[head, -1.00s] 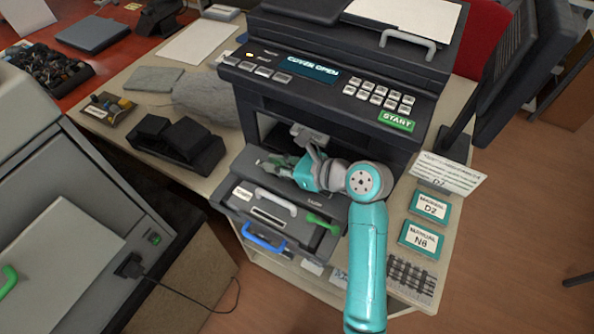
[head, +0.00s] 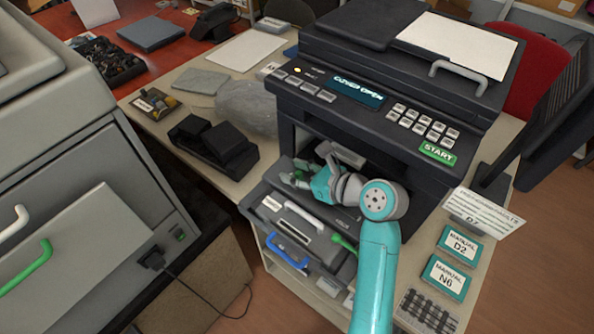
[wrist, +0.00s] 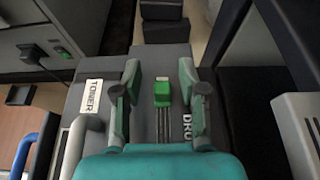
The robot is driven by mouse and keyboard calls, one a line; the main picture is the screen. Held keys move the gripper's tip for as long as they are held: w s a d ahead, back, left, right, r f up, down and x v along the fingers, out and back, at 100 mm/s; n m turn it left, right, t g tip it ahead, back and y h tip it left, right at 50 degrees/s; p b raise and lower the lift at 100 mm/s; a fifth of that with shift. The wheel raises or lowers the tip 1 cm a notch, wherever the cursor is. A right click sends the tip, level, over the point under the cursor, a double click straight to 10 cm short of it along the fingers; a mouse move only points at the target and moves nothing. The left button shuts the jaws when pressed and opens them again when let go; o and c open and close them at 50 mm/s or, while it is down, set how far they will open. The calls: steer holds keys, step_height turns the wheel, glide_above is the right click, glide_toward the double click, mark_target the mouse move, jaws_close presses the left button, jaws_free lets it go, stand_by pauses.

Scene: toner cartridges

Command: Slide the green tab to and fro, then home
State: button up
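The green tab (wrist: 162,94) stands at the head of a dark slotted track on the grey unit's top, near a label that reads like TONER (wrist: 92,97) and partly hidden DRU lettering (wrist: 197,122). My gripper (wrist: 159,76) is open, one finger on each side of the tab, with a gap on both sides. In the head view my gripper (head: 292,178) is over the pulled-out unit (head: 270,222) in the printer's front opening. There the tab cannot be told clearly from the fingers.
The printer (head: 372,115) reads COVER OPEN. A white handle (head: 304,216), a blue handle (head: 287,250) and a green lever (head: 343,243) are on the front.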

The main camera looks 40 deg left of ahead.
steer(key=v, duration=1.2)
steer(key=shift+s, duration=0.15)
